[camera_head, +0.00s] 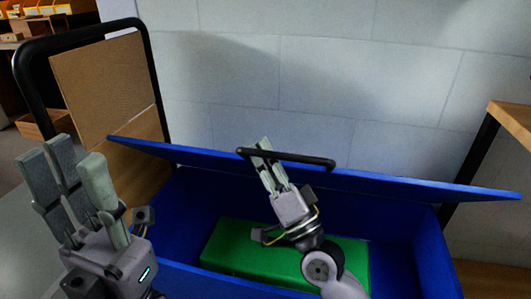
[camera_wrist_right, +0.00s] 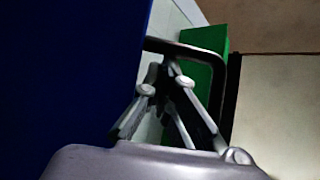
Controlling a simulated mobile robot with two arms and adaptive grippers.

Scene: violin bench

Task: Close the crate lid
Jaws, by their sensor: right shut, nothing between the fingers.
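The blue crate (camera_head: 427,255) stands open in the head view. Its blue lid (camera_head: 420,183) is raised and tilted, seen almost edge-on. A black bar handle (camera_head: 310,160) is on the lid; its bent bar also shows in the right wrist view (camera_wrist_right: 185,48). My right gripper (camera_head: 262,146) is over the crate, fingertips at the left part of the handle. Its fingers (camera_wrist_right: 165,75) are drawn together with nothing held; contact with the handle is unclear. My left gripper (camera_head: 65,155) is open and empty, left of the crate, fingers pointing up.
A green block (camera_head: 228,246) lies inside the crate. A pale block wall (camera_head: 320,60) stands close behind. A black-framed brown board (camera_head: 100,80) stands at the left, and a wooden-topped table (camera_head: 513,115) at the right.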

